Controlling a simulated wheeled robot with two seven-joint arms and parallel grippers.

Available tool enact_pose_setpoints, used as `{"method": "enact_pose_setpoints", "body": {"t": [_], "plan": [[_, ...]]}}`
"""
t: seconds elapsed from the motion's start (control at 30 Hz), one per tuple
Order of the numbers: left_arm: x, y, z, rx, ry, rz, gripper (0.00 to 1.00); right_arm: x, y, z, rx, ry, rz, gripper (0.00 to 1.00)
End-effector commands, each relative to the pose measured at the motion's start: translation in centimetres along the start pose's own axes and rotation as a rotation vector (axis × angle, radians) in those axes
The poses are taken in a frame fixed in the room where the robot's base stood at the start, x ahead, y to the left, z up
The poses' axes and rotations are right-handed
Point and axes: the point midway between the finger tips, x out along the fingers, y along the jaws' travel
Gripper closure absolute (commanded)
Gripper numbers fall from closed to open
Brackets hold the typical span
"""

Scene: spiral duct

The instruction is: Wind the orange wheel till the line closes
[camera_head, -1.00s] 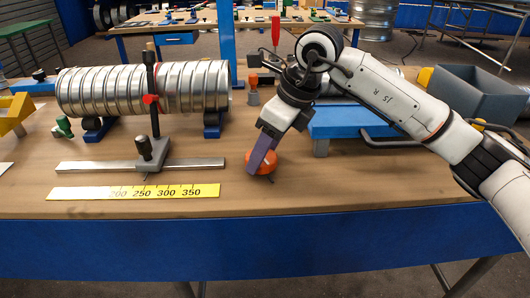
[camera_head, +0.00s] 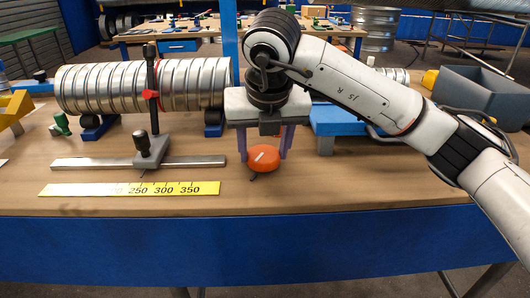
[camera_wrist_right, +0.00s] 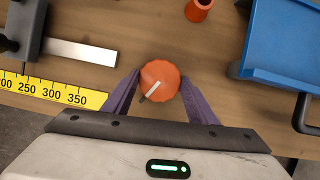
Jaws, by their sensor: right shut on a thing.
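The orange wheel (camera_head: 264,158) sits low on the workbench, right of the yellow scale. It has a white stripe on top, which also shows on the wheel in the right wrist view (camera_wrist_right: 160,79). A small dark pointer sticks out at its lower left edge. My right gripper (camera_head: 264,155) reaches down from above, one purple finger on each side of the wheel, shut on it. My left gripper is not in view.
A yellow scale (camera_head: 205,188) and a steel bar (camera_head: 90,163) with a dark clamp lie in front of the duct. A blue platform (camera_head: 335,122) and a grey bin (camera_head: 475,95) stand at the right.

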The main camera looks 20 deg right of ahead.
Motion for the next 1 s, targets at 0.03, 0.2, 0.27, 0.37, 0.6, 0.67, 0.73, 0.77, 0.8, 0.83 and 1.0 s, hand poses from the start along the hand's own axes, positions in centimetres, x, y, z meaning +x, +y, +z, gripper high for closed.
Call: {"method": "enact_pose_setpoints", "body": {"t": [0.03,0.2,0.27,0.37,0.6,0.67,0.73,0.77,0.8,0.83,1.0], "plan": [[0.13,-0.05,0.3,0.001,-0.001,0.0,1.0,0.0,0.11,0.08,0.041,-0.004,-0.016,0.7],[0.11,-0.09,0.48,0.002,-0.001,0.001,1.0,-0.07,0.26,0.13,0.183,-0.004,-0.074,0.7],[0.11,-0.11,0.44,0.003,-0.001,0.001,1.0,-0.12,0.26,0.18,0.23,-0.004,-0.094,0.7],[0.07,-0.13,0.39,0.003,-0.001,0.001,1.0,-0.14,0.33,0.2,0.299,-0.003,-0.122,0.7],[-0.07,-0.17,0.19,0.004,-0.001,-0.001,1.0,-0.18,0.41,0.26,0.424,-0.003,-0.172,0.7],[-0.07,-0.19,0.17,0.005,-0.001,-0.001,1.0,-0.17,0.43,0.26,0.445,-0.003,-0.181,0.7],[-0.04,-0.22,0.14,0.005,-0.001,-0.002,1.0,-0.13,0.41,0.26,0.466,-0.002,-0.189,0.7],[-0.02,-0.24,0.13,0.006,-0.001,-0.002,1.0,-0.11,0.41,0.26,0.472,-0.002,-0.192,0.7],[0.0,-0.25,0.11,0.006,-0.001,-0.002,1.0,-0.1,0.41,0.26,0.479,-0.002,-0.195,0.7],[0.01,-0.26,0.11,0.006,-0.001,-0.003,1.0,-0.1,0.41,0.25,0.484,-0.002,-0.197,0.7],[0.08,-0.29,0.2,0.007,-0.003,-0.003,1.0,-0.08,0.42,0.24,0.499,-0.002,-0.202,0.7]]}}
